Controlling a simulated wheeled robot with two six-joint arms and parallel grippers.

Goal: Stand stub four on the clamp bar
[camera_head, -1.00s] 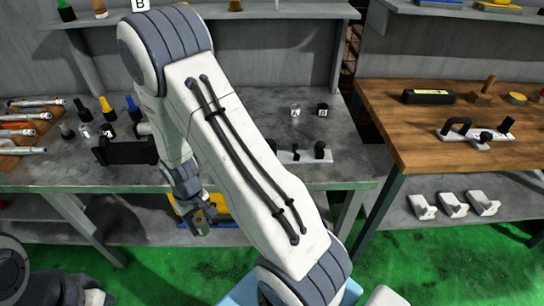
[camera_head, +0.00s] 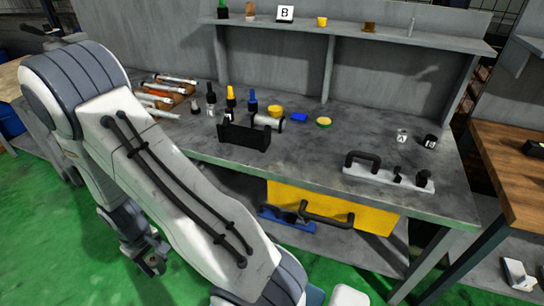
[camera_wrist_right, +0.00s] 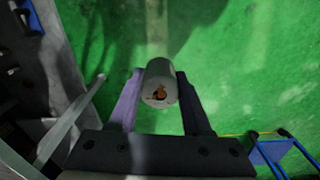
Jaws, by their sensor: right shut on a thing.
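My right gripper (camera_wrist_right: 161,100) is shut on a short pale grey cylinder (camera_wrist_right: 159,86), which has an orange-brown mark on its end face. No number on it can be read, so I cannot confirm it is stub four.
A yellow box (camera_head: 335,207) sits beneath. A shelf (camera_head: 350,32) runs behind. Bare bench top lies between bracket and bar.

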